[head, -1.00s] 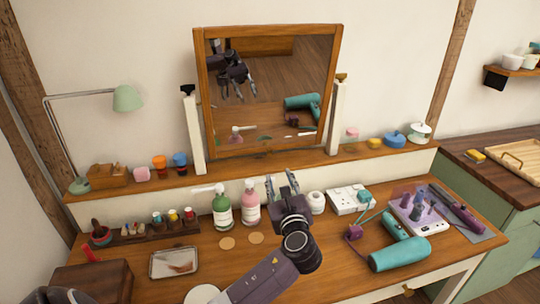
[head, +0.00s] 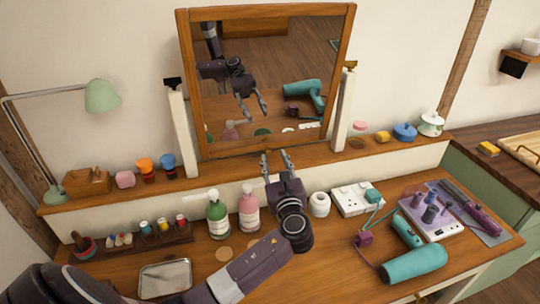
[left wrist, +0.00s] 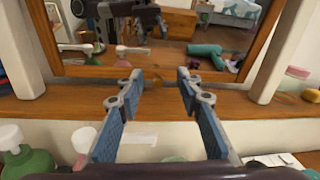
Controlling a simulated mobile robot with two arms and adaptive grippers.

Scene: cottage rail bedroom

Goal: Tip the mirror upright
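The mirror (head: 300,60) has a wooden frame and hangs between two white posts, the left post (head: 184,135) and the right post (head: 340,110). Its glass reflects the tabletop and floor, so it looks tilted with the top leaning toward me. In the left wrist view the lower frame rail (left wrist: 150,73) lies just beyond my fingertips. My left gripper (head: 275,155) is open and empty, in front of the middle of that rail; the fingers look apart from it, though contact is hard to judge. My right gripper is not in view.
Below stand a green bottle (head: 217,215) and a pink bottle (head: 248,210), close left of my gripper. A white jar (head: 319,204), a socket strip (head: 357,199) and a teal hair dryer (head: 415,264) lie right. The shelf (head: 235,166) before the mirror is mostly clear.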

